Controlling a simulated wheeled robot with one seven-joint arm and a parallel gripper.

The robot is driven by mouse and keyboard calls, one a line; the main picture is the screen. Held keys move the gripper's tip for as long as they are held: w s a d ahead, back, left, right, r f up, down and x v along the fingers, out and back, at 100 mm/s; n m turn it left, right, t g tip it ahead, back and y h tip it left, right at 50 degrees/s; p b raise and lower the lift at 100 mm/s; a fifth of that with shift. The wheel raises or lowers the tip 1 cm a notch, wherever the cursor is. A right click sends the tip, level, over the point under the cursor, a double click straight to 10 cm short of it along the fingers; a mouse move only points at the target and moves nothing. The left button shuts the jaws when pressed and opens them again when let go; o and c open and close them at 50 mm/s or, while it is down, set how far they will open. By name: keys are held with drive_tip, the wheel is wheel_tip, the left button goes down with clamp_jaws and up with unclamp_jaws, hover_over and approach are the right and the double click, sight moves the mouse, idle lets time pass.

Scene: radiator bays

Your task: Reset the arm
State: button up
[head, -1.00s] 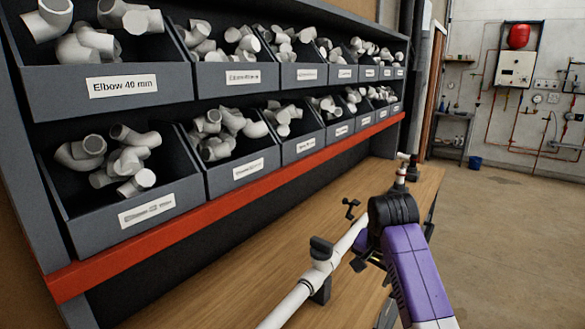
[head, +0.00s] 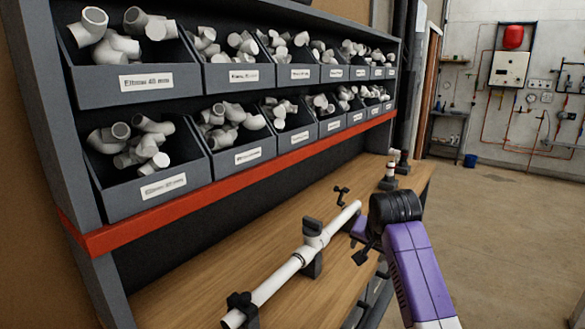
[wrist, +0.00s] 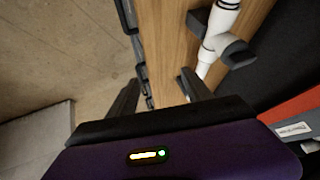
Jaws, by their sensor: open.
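My arm, with a purple link and a black joint, reaches in from the lower right of the head view. My gripper (head: 364,246) is partly hidden behind that joint, over or beside the front edge of the wooden bench (head: 205,296). In the wrist view my gripper (wrist: 157,92) shows two dark fingers spread apart with nothing between them. A white pipe (head: 270,284) lies along the bench in dark clamps (head: 312,250), apart from my fingers. The pipe also shows in the wrist view (wrist: 222,22), beyond the right finger.
Two rows of grey bins (head: 140,78) with white pipe fittings stand on a rack behind the bench. A red rail (head: 215,188) runs under them. A small white-topped item (head: 390,172) stands at the bench's far end. Open concrete floor (head: 500,240) lies to the right.

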drive_tip(key=s+a+f+n+t+y, duration=0.1)
drive_tip(key=s+f+n+t, duration=0.3)
drive_tip(key=s, duration=0.6)
drive_tip(key=s+a+f+n+t, duration=0.1)
drive_tip(key=s+f+t, duration=0.2)
drive_tip(key=s+t, duration=0.55)
drive_tip(key=s+d+f+g, duration=0.1)
drive_tip(key=s+g, duration=0.1)
drive_tip(key=s, duration=1.9)
drive_tip(key=s+d+n+g+b, duration=0.1)
drive_tip(key=s+g, duration=0.2)
drive_tip(key=s, duration=1.8)
drive_tip(key=shift+d+f, duration=0.35)
drive_tip(key=shift+d, duration=0.05)
